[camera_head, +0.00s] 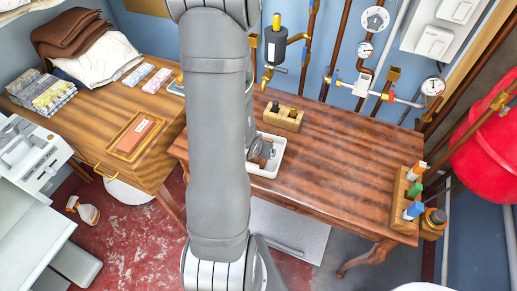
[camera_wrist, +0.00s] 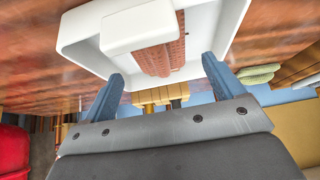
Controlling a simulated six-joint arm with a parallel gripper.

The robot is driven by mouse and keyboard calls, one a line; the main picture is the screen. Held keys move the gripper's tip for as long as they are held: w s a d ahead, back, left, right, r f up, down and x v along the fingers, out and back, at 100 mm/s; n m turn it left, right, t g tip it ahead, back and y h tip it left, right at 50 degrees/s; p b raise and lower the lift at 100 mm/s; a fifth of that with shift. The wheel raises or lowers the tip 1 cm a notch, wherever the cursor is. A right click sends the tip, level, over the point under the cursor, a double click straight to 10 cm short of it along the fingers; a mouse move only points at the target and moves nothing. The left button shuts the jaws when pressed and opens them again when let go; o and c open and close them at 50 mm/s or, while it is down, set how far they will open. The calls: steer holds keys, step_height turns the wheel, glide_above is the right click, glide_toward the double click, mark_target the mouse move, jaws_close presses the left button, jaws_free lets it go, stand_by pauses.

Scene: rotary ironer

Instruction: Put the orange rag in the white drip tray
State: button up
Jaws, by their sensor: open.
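The white drip tray (camera_head: 266,172) stands on the wooden table, partly hidden behind my arm in the head view. It also shows at the top of the wrist view (camera_wrist: 88,40). A reddish-brown, waffle-textured cloth, which looks like the orange rag (camera_wrist: 163,58), lies inside the tray, beside a white block (camera_wrist: 140,29) that covers part of it. My gripper (camera_wrist: 162,67) is open, its two blue-grey fingers apart on either side of the cloth and not closed on it. In the head view the gripper is mostly hidden by my arm.
A wooden block with dark-topped pegs (camera_head: 283,117) stands behind the tray. A rack of coloured bottles (camera_head: 408,195) is at the table's right end. Pipes, gauges and a valve line the back wall. The table (camera_head: 345,170) is clear right of the tray.

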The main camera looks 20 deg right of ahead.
steer(key=shift+v, duration=2.15)
steer(key=shift+x, duration=3.75)
steer(key=shift+w+r, duration=0.1)
steer(key=shift+r, duration=0.85)
